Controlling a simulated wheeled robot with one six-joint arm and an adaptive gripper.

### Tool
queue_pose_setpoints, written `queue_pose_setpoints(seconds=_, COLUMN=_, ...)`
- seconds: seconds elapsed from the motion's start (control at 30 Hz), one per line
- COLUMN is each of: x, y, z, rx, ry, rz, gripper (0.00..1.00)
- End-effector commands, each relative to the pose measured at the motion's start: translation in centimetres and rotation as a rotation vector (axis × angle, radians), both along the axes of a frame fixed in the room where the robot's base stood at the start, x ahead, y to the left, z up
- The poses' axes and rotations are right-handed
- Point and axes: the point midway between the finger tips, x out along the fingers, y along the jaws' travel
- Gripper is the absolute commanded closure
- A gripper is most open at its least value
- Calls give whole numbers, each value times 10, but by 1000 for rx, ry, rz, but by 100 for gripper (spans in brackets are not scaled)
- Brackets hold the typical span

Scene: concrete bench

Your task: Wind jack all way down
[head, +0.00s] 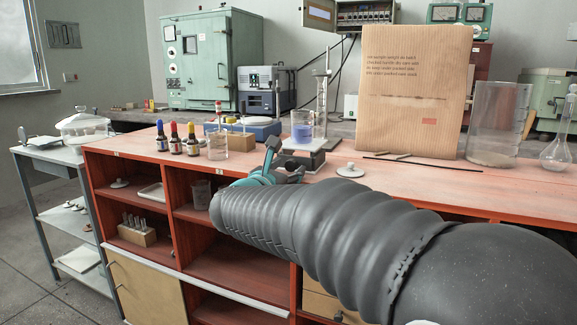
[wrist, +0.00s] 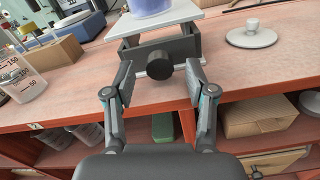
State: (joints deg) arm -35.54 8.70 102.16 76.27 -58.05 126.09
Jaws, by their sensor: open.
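The lab jack has a pale flat platform (head: 312,145) on a dark frame and stands on the red-brown bench top. A glass beaker with blue-violet liquid (head: 302,131) stands on the platform; only its lower part shows in the wrist view (wrist: 150,8). The jack's round black knob (wrist: 159,66) faces my wrist camera. My gripper (wrist: 161,78) is open, with one finger on each side of the knob and visible gaps between. In the head view my gripper (head: 284,167) is at the front of the jack, and my arm hides the knob.
A white round-based lid (wrist: 251,36) lies right of the jack. Dropper bottles (head: 176,140), a beaker (head: 217,146) and a wooden block (wrist: 47,60) stand to the left. A cardboard sheet (head: 414,90) and a large glass cylinder (head: 497,125) stand right. Open shelves lie below the bench edge.

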Motion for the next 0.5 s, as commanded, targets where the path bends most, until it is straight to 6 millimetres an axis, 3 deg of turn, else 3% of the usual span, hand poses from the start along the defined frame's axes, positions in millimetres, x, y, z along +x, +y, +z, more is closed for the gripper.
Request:
queue_pose_setpoints(seconds=0.4, x=7, y=-3, z=0, rx=-1, ry=0, rz=1, gripper=44)
queue_pose_setpoints(seconds=0.5, x=7, y=-3, z=0, rx=-1, ry=0, rz=1, gripper=69)
